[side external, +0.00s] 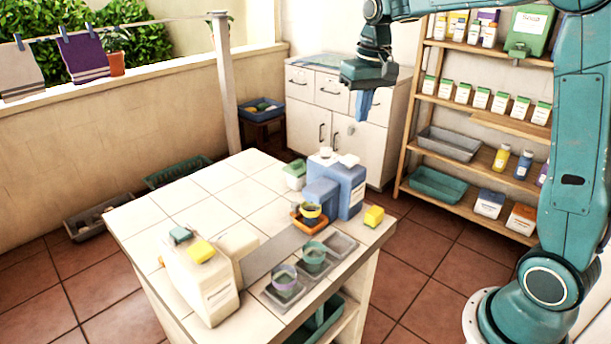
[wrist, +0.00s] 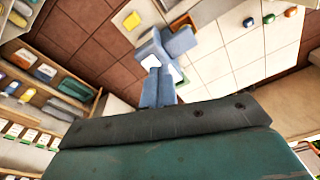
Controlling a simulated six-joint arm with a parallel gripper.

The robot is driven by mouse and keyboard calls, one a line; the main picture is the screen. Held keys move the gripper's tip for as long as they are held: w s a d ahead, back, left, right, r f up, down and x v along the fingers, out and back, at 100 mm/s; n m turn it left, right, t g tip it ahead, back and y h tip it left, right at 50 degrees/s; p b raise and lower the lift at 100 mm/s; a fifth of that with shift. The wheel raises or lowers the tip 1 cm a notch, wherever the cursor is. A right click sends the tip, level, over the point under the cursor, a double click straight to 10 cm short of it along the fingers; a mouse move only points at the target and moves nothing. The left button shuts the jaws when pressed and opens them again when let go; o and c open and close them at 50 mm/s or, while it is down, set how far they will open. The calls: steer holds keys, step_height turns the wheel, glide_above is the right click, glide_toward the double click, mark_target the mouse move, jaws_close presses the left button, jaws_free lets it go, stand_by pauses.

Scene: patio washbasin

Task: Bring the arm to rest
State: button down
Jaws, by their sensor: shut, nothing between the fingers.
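My teal gripper (side external: 363,112) hangs high in the air beyond the tiled counter (side external: 190,195), in front of the white cabinet in the side view. Its blue fingers point down, are shut together and hold nothing. In the wrist view the fingers (wrist: 158,85) show above the dark gripper body, also closed. The gripper is well clear of the counter and touches nothing.
Blue containers (side external: 350,190), a yellow block (side external: 374,216), cups in a metal holder (side external: 285,280) and beige containers (side external: 205,275) stand on the counter. A stocked wooden shelf (side external: 470,108) is at right, the white cabinet (side external: 310,115) behind. The counter's back left is clear.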

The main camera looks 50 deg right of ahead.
steer(key=s+a+r+n+t, duration=0.25)
steer(key=s+a, duration=0.45)
steer(key=s, duration=0.5)
steer(key=s+a+f+n+t, duration=0.1)
steer(key=s+a, duration=0.1)
steer(key=s, duration=0.4)
steer(key=s+a+f+n, duration=0.1)
steer(key=s+a+f, duration=0.1)
steer(key=s, duration=0.4)
steer(key=shift+f+t, duration=0.2)
steer(key=shift+t, duration=0.15)
